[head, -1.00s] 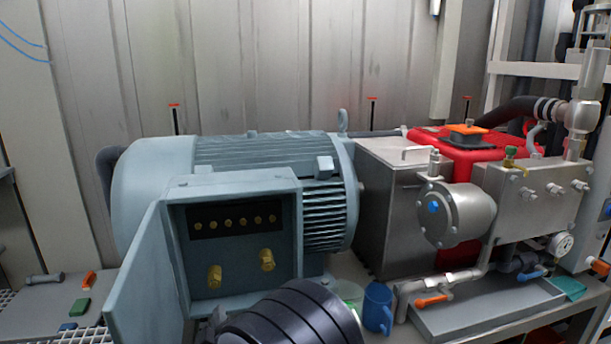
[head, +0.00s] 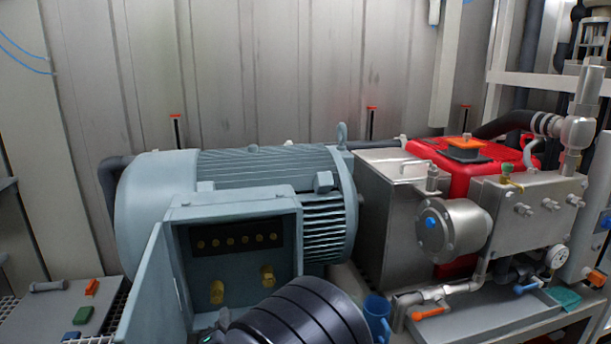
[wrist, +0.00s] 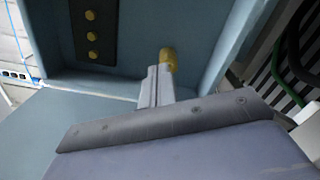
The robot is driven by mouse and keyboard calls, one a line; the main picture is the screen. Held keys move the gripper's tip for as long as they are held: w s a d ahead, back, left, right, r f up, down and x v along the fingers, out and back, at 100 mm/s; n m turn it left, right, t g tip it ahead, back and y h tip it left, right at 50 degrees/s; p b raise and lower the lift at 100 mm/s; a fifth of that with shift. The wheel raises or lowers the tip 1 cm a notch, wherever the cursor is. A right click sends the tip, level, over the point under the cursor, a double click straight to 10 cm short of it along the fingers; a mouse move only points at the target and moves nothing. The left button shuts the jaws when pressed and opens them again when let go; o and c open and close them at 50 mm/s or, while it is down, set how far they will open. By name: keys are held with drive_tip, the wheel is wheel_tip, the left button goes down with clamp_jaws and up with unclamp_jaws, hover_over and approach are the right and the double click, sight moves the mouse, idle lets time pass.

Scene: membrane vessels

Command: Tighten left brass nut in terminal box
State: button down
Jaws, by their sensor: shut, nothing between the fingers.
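The left brass nut (head: 217,292) sits low on the back wall of the open terminal box (head: 296,240). The right brass nut (head: 267,276) is beside it, slightly higher. In the wrist view my gripper (wrist: 160,68) is shut and empty. Its fingertips lie right at a brass nut (wrist: 168,58), which appears to be the left one. I cannot tell whether they touch it. The fingers partly hide that nut. In the head view my dark arm covers the area below the box, and the fingertips cannot be made out.
A dark terminal strip (head: 235,240) with several small brass studs is above the nuts. The open box door (head: 150,290) stands at the left. Small coloured blocks lie at the far left.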

drive_tip(key=x, duration=0.7)
drive_tip(key=shift+s+a+f, duration=0.1)
drive_tip(key=shift+a+f, duration=0.05)
drive_tip(key=shift+f, duration=0.1)
idle(0.8)
drive_tip(key=shift+d+f+p, duration=0.2)
drive_tip(key=shift+f+p, duration=0.35)
drive_tip(key=shift+p, duration=0.55)
drive_tip(key=shift+d, duration=0.15)
drive_tip(key=shift+d+r+p+v, duration=0.1)
drive_tip(key=shift+r+p+v, duration=0.1)
drive_tip(key=shift+v, duration=1.25)
drive_tip(key=shift+d+r+p+v, duration=0.1)
drive_tip(key=shift+d+p+v, duration=0.1)
drive_tip(key=shift+v, duration=1.25)
